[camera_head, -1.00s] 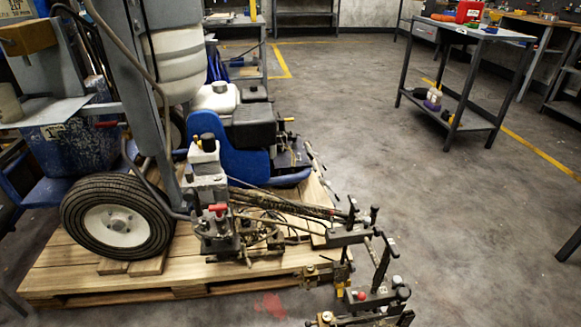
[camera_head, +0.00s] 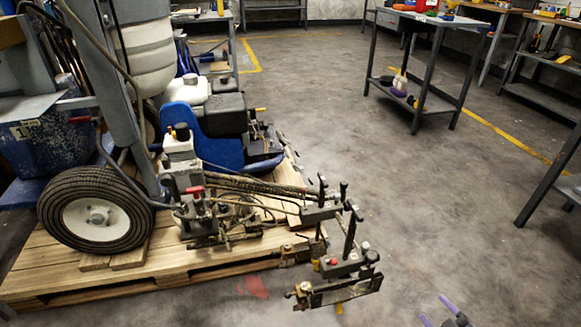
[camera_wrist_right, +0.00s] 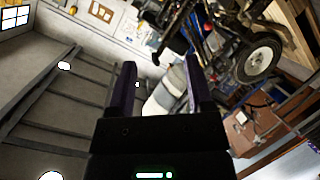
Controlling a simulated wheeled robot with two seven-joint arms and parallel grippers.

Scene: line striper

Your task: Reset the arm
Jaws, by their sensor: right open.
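My right gripper (camera_head: 434,309) shows only as two purple fingertips at the bottom edge of the head view, over bare floor. In the right wrist view my right gripper (camera_wrist_right: 161,80) is open, with a clear gap between its dark purple fingers and nothing held. The line striper (camera_head: 190,150) stands on a wooden pallet (camera_head: 190,273) at the left. Its jointed arm (camera_head: 340,285) reaches out past the pallet's right corner, left of my gripper and apart from it. My left gripper is out of view.
A metal cart (camera_head: 435,65) stands at the back right with a purple-and-white bottle (camera_head: 399,83) on its lower shelf. Workbenches (camera_head: 545,55) line the right side. Open concrete floor (camera_head: 400,185) lies between the striper and the cart.

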